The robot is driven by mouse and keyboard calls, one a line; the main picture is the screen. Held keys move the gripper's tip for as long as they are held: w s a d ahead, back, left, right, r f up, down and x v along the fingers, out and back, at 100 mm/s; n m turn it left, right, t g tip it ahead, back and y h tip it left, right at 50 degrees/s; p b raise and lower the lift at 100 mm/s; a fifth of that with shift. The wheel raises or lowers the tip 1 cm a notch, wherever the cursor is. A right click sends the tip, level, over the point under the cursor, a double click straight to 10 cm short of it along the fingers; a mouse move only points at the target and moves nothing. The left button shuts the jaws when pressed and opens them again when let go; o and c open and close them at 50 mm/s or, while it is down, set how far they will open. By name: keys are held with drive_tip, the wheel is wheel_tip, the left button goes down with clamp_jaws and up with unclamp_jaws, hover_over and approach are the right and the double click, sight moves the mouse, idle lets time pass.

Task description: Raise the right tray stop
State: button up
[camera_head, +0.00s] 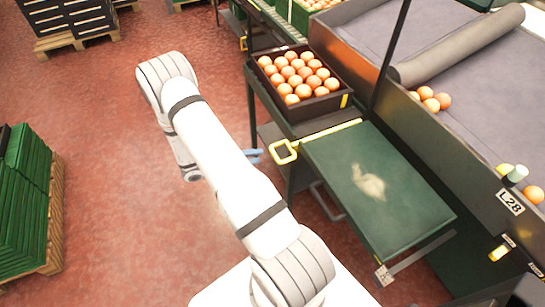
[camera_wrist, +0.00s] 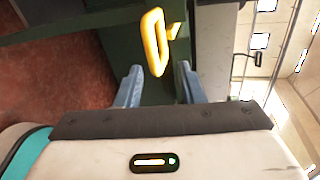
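A yellow tray stop with a square loop handle (camera_head: 284,152) and a thin bar (camera_head: 332,132) lies along the left end of the green table top (camera_head: 405,205). Its loop sticks out past the table's corner. The yellow loop also shows in the wrist view (camera_wrist: 154,40), beyond my fingertips and roughly between them. My gripper (camera_wrist: 160,78) is open, with its two blue-grey fingers apart and nothing between them. In the head view my gripper (camera_head: 254,156) shows only in part, just left of the loop; my arm hides the rest. I see only one such stop.
A dark crate of oranges (camera_head: 341,101) stands just behind the stop. A grey conveyor (camera_head: 432,125) with a few oranges runs along the right. Green stacked crates (camera_head: 25,190) stand at the left. The red floor between is clear.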

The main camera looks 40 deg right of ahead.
sight(274, 153)
drive_tip(key=shift+n, duration=0.6)
drive_tip(key=x, duration=0.5)
drive_tip(key=f+x, duration=0.1)
drive_tip(key=x, duration=0.2)
drive_tip(key=shift+w+d+f, duration=0.1)
drive_tip(key=shift+w+f, duration=0.05)
drive_tip(key=shift+c, duration=0.5)
clamp_jaws()
